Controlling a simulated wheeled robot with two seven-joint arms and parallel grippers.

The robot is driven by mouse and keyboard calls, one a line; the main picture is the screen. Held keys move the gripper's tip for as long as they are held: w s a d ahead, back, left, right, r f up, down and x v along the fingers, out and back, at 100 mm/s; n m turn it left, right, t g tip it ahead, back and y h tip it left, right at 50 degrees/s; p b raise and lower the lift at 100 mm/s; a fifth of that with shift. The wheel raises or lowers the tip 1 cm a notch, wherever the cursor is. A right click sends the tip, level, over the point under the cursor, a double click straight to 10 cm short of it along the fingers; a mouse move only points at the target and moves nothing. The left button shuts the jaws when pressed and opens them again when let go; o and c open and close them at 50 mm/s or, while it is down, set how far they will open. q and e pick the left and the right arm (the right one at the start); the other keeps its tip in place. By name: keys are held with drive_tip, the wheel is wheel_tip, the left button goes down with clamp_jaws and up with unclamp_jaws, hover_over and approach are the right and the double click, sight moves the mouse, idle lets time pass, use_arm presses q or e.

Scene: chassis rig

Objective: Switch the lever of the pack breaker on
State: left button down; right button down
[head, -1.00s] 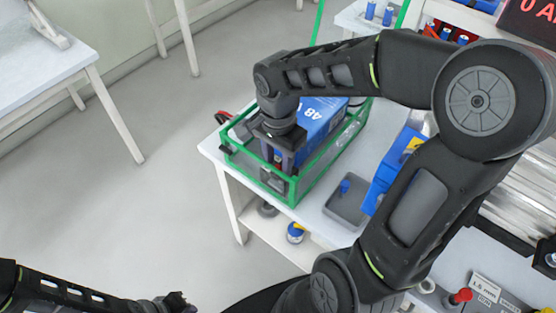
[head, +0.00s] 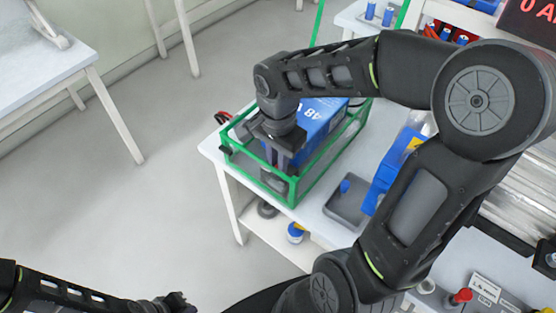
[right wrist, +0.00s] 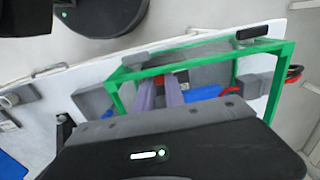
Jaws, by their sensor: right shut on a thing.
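The blue battery pack (head: 318,119), marked 48, sits inside a green open frame (head: 293,190) on the white bench. A dark grey block, which looks like the pack breaker (head: 273,181), sits at the near end of the frame. My right gripper (head: 277,158) reaches down there and hides most of the lever. In the right wrist view, its two fingers (right wrist: 158,92) are close together inside the green frame, with a small red part between their tips. They are shut on what looks like the lever. My left gripper (head: 178,302) is at the bottom edge, too small to read.
The frame's green bars surround my right gripper closely. A grey tray (head: 347,205) and a blue case (head: 391,172) stand to the right. Red clamps (head: 222,117) lie beside the frame's left corner. Open floor lies left of the bench.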

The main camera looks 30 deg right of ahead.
drive_tip(key=shift+w+d+r+y+p, duration=0.1)
drive_tip(key=shift+d+r+y+p, duration=0.2)
drive_tip(key=shift+y+p, duration=0.6)
drive_tip(key=shift+w+d+g+y+p, duration=0.15)
drive_tip(key=shift+d+g+y+p, duration=0.55)
drive_tip(key=shift+p, duration=0.55)
drive_tip(key=y, duration=0.1)
drive_tip(key=d+y+p, duration=0.1)
drive_tip(key=y, duration=0.1)
drive_tip(key=shift+w+d+f+g+p, duration=0.15)
drive_tip(key=shift+w+f+g+p, duration=0.15)
drive_tip(key=shift+p, duration=0.1)
drive_tip(key=shift+d+g+y+p, duration=0.3)
drive_tip(key=shift+d+y+p, duration=0.1)
drive_tip(key=shift+y+p, duration=0.75)
drive_tip(key=shift+w+d+f+y+p, duration=0.2)
drive_tip(key=shift+f+y+p, duration=0.15)
drive_tip(key=shift+y+p, duration=0.3)
drive_tip(key=c, duration=1.4)
unclamp_jaws()
